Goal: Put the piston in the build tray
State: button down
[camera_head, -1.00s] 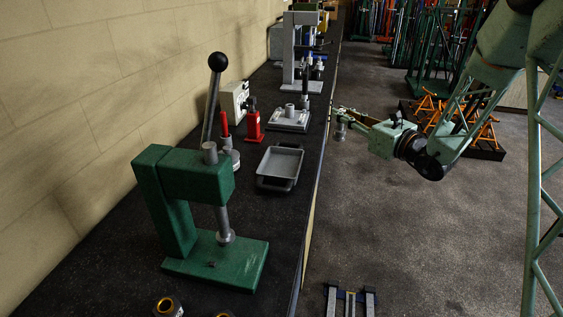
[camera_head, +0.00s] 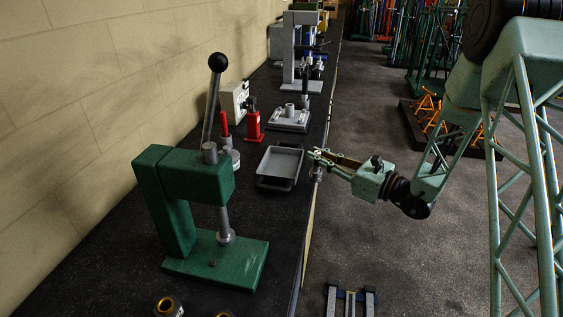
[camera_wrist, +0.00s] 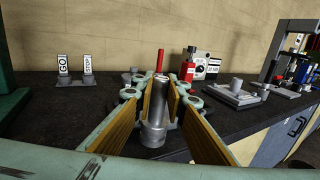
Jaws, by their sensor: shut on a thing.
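The piston (camera_wrist: 155,125) is a grey metal cylinder, and my gripper (camera_wrist: 160,98) is shut on it, with the tan-lined fingers on either side. In the head view my gripper (camera_head: 317,158) is at the bench's right edge, just right of the tray, with the piston (camera_head: 317,174) hanging below the fingertips. The build tray (camera_head: 264,183) is a shallow grey tray with a raised rim lying on the dark bench; its inside looks empty. In the wrist view the fingers and piston hide most of the bench ahead, and I cannot make out the tray there.
A green press (camera_head: 184,195) with a tall black-knobbed lever stands nearer on the bench. A red bottle jack (camera_head: 253,124) and a grey base plate (camera_head: 290,119) stand beyond the tray.

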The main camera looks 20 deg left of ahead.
jog(key=s+f+x, duration=0.1)
jog(key=x, duration=1.3)
jog(key=shift+w+a+b, duration=0.15)
jog(key=shift+a+b, duration=0.15)
jog(key=shift+a, duration=0.15)
jog(key=shift+f, duration=0.15)
jog(key=shift+w+a+f, duration=0.1)
jog(key=shift+a+f, duration=0.25)
jog(key=shift+f, duration=0.55)
jog(key=shift+w+a+f, duration=0.1)
jog(key=shift+a+f, duration=0.2)
jog(key=shift+f, duration=0.6)
jog(key=shift+f+b, duration=0.15)
jog(key=shift+b, duration=0.2)
jog(key=c, duration=2.6)
grip_release()
